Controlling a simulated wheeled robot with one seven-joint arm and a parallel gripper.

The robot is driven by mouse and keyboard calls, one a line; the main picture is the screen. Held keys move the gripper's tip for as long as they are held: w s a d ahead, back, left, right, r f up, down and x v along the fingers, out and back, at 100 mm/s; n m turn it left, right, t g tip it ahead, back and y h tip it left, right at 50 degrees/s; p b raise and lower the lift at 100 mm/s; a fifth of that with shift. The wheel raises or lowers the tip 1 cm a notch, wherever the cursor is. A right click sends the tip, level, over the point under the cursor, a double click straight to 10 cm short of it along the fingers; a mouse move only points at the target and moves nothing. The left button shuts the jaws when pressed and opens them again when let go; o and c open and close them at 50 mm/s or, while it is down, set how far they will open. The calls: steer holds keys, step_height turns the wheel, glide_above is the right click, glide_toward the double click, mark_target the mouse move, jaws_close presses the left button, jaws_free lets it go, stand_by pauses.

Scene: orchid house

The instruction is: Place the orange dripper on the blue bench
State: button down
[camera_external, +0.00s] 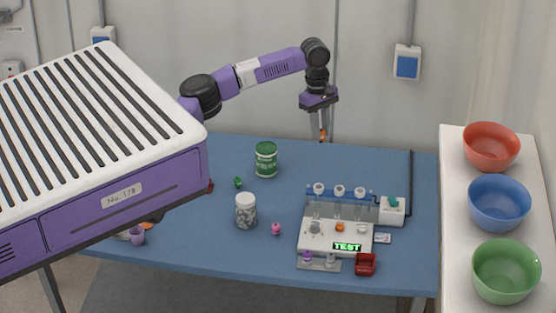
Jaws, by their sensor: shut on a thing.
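My gripper (322,138) hangs over the back part of the blue bench (310,165), pointing down. It is shut on a small orange thing, which looks like the orange dripper (323,133). The dripper shows as a small orange patch between the fingers, and the fingers hide part of it. The gripper appears to be above the bench top, against the wall in the picture; its exact height is hard to tell.
A green can (266,160), a white-lidded jar (246,211) and a small pink item (276,229) stand on the bench. A white test device (322,240) with a rack fills the right part. Bowls (499,203) stand on a white side counter. Bench right of the can is clear.

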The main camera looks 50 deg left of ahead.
steer(key=shift+r, duration=0.75)
steer(key=s+d+f+m+g+y+p, duration=0.1)
steer(key=s+d+f+m+p, duration=0.25)
steer(key=f+m, duration=0.3)
steer(key=s+d+f+m+p, duration=0.2)
steer(key=s+f+m+p, duration=0.25)
steer(key=f, duration=0.35)
steer(key=s+d+f+m+g+y+p, duration=0.1)
steer(key=s+d+f+m+p, duration=0.1)
steer(key=s+f+m+p, duration=0.35)
steer(key=w+a+r+n+t+b, duration=0.1)
steer(key=w+a+r+n+b, duration=0.1)
steer(key=w+a+r+n, duration=0.5)
steer(key=w+a+n+t+h+b, duration=0.1)
steer(key=a+n+b, duration=0.2)
steer(key=a+n, duration=0.5)
steer(key=w+a+r+n+t+b, duration=0.15)
steer(key=w+a+r+n, duration=0.25)
steer(key=n, duration=0.7)
steer(key=shift+m, duration=0.25)
steer(key=f+b, duration=0.6)
steer(key=f, duration=0.4)
steer(key=f+b, duration=0.7)
steer(key=f, duration=0.3)
steer(key=shift+s+a+f, duration=0.1)
steer(key=shift+a+f, duration=0.05)
steer(key=shift+a, duration=0.05)
